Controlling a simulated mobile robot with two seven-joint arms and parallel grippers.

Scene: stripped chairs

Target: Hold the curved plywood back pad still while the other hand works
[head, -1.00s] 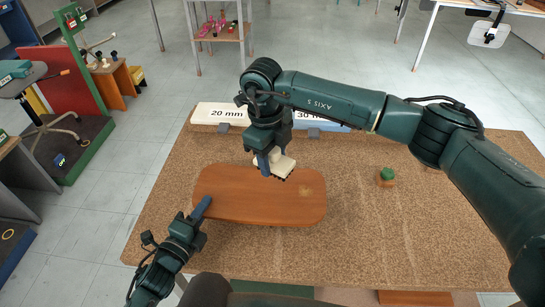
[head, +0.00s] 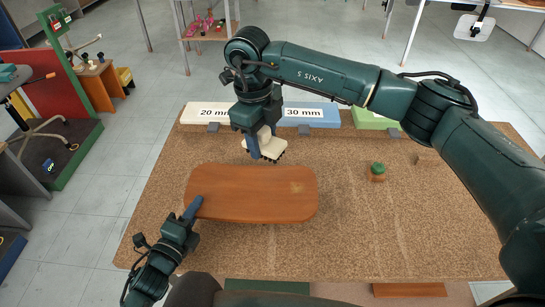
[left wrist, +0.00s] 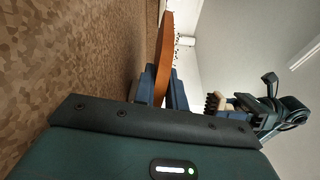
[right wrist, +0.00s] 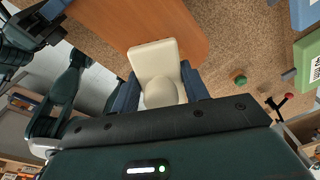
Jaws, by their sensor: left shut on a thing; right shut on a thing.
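The curved plywood back pad (head: 250,194) is a reddish-brown rounded board over the cork-topped bench. My left gripper (head: 193,208) is shut on its near left corner; in the left wrist view the pad (left wrist: 165,50) stands edge-on between the blue fingers (left wrist: 160,88). My right gripper (head: 258,148) is above the pad's far edge, shut on a cream brush-like tool (head: 270,147) with dark bristles underneath. In the right wrist view the cream tool (right wrist: 155,65) sits between the blue fingers, with the pad (right wrist: 150,20) beyond it. The tool appears apart from the pad.
The cork bench top (head: 400,230) is mostly clear on the right. A small block with a green top (head: 377,171) stands there. White (head: 207,113), blue (head: 312,115) and green (head: 372,121) blocks line the far edge, the first two marked 20 mm and 30 mm.

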